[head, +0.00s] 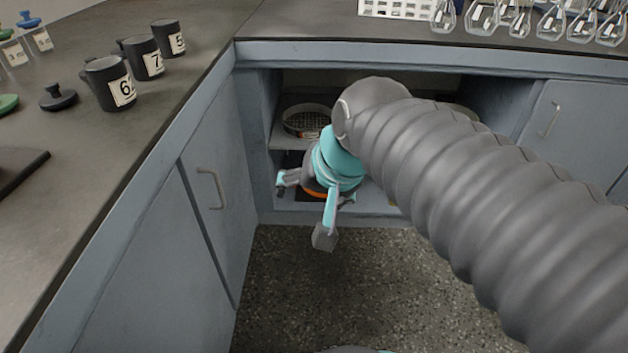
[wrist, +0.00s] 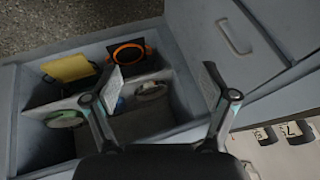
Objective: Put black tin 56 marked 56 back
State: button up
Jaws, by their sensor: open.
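Several black tins with white number labels stand in a row on the left counter in the head view. The farthest black tin (head: 168,38) has a label starting with 5; its second digit is not readable. The nearer tins show labels starting with 7 (head: 144,57) and 6 (head: 109,84). Tins also show at the lower right of the wrist view (wrist: 299,131). My gripper (head: 305,207) is in front of the open cabinet, away from the tins. Its fingers are spread and nothing is between them in the wrist view (wrist: 163,87).
The open cabinet has a shelf and dividers. A round sieve (head: 306,121) sits on its upper shelf. Compartments hold a yellow item (wrist: 68,68), an orange-ringed black item (wrist: 128,52) and a green-ringed item (wrist: 66,119). A black knobbed lid (head: 58,97) lies on the left counter.

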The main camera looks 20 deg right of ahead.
jog(key=s+d+f+n+h, duration=0.1)
jog(key=s+d+f+n, duration=0.2)
jog(key=s+f+n, duration=0.1)
jog(key=shift+s+f+h, duration=0.3)
jog(key=shift+s+f, duration=0.1)
jog(key=shift+s, duration=0.5)
jog(key=shift+c, duration=0.3)
dwell(0.3)
